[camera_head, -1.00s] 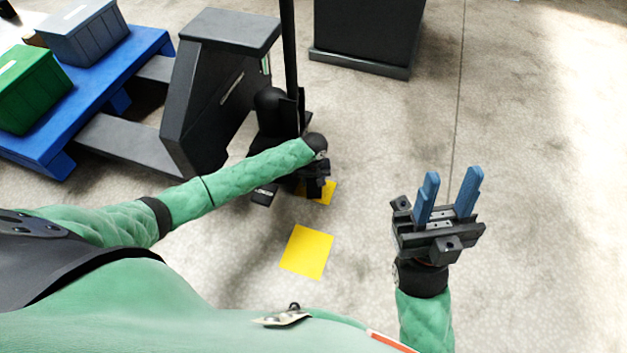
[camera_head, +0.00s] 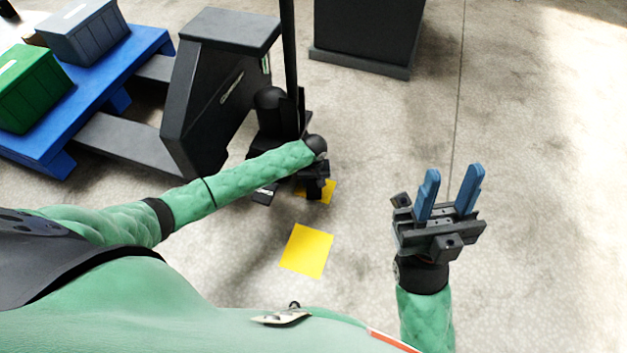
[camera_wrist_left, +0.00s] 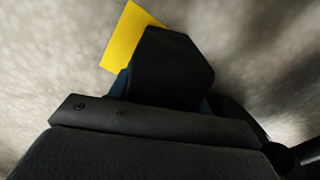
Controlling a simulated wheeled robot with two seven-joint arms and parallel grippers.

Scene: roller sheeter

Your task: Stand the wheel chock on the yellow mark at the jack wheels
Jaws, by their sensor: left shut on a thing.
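My left gripper (camera_head: 315,175) reaches down beside the jack (camera_head: 220,85), near its base. In the left wrist view the gripper (camera_wrist_left: 163,96) is shut on the dark wheel chock (camera_wrist_left: 175,62), with slivers of blue finger at its sides. The chock covers part of a yellow mark (camera_wrist_left: 128,38). In the head view this mark (camera_head: 329,190) shows partly under the left gripper. I cannot tell whether the chock touches the floor. My right gripper (camera_head: 452,190) is open and empty, its blue fingers apart. The jack wheels are mostly hidden.
A second yellow square (camera_head: 306,250) lies bare on the floor, nearer me. A blue pallet (camera_head: 120,75) with a green crate (camera_head: 35,88) and a grey crate (camera_head: 85,32) stands at left. A dark cabinet (camera_head: 365,35) stands behind. The floor at right is clear.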

